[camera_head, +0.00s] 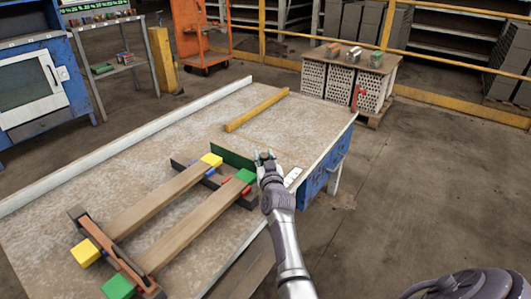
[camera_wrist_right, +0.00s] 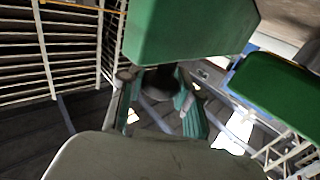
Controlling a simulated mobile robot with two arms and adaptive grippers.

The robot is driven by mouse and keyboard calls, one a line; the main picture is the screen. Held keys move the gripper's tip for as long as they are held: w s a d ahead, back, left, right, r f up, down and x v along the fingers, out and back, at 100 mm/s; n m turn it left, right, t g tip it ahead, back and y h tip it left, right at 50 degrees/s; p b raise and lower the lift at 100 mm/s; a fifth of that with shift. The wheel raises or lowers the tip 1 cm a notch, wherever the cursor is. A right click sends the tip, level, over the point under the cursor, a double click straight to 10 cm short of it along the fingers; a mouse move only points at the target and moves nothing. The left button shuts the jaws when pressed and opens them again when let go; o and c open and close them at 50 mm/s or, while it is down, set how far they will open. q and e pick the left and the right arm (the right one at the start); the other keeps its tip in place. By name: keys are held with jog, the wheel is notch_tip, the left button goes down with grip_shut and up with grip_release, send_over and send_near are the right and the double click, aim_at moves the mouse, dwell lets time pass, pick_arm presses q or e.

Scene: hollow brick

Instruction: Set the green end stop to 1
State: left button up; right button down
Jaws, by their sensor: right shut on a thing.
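A fixture on the workbench (camera_head: 60,200) holds two long wooden bars, one with yellow end blocks (camera_head: 211,160) and one with green end blocks (camera_head: 246,176). An upright green plate (camera_head: 232,157) stands at its far end; I take this as the green end stop. My right gripper (camera_head: 265,156) is at the plate's right end. In the right wrist view, a large green piece (camera_wrist_right: 185,30) hangs close above the fingers (camera_wrist_right: 160,105), and a dark rounded part (camera_wrist_right: 158,84) shows between them. The fingers partly hide the hold. My left gripper is out of view.
A second green piece (camera_wrist_right: 275,90) is at the right of the wrist view. A yellow bar (camera_head: 257,109) lies on the bench's far part. A white rail (camera_head: 130,140) runs along its left edge. A stand with hollow bricks (camera_head: 340,82) is beyond the bench.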

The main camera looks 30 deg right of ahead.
jog(key=shift+a+f, duration=0.15)
jog(key=shift+f, duration=0.05)
jog(key=c, duration=1.1)
grip_release()
jog(key=shift+c, duration=0.2)
jog(key=o, duration=0.4)
jog(key=shift+s+a+r, duration=0.1)
jog(key=shift+a+r, duration=0.05)
jog(key=shift+c, duration=0.2)
notch_tip(320, 180, up, 10)
